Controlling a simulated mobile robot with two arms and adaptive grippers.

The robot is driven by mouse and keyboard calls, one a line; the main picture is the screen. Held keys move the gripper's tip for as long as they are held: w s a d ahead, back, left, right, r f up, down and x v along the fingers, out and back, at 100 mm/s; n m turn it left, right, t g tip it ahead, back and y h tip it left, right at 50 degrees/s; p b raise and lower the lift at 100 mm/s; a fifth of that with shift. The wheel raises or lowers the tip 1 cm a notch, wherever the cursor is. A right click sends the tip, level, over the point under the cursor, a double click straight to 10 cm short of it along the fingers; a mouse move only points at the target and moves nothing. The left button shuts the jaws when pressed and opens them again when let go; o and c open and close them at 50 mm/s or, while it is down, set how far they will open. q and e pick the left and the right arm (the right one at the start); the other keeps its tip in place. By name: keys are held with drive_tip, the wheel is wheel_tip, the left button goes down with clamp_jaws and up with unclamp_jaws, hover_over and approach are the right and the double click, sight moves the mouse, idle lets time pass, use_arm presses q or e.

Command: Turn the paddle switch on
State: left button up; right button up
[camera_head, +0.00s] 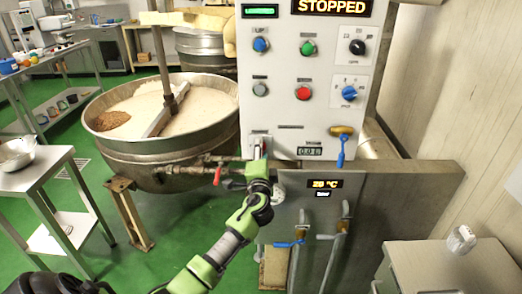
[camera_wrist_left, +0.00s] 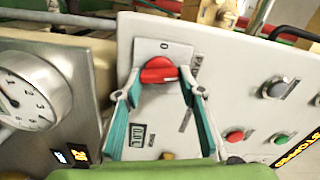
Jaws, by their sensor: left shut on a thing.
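The paddle switch (camera_wrist_left: 158,70) is a red rotary knob on a white plate with a "0" mark above it, on the white control panel (camera_wrist_left: 235,55). In the wrist view my left gripper (camera_wrist_left: 160,80) has its teal fingers closed on either side of the knob. In the head view my left gripper (camera_head: 261,165) reaches the panel's lower left corner and hides most of the switch. The panel's display (camera_head: 333,7) reads "STOPPED". My right gripper is not in view.
Blue, green and red buttons and knobs sit higher on the panel, with a blue-handled valve (camera_head: 341,145) at its lower right. A steel kettle (camera_head: 165,150) with a mixing arm stands left. A red-handled valve (camera_head: 218,176) lies close beside my left gripper.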

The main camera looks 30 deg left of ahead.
use_arm(q)
drive_tip(key=shift+m+p, duration=0.3)
drive_tip(key=shift+m, duration=0.9)
drive_tip(key=shift+f+m, duration=0.1)
drive_tip(key=shift+m, duration=0.2)
drive_tip(key=o, duration=1.1)
drive_tip(key=v, duration=1.2)
drive_tip(key=shift+s, duration=0.1)
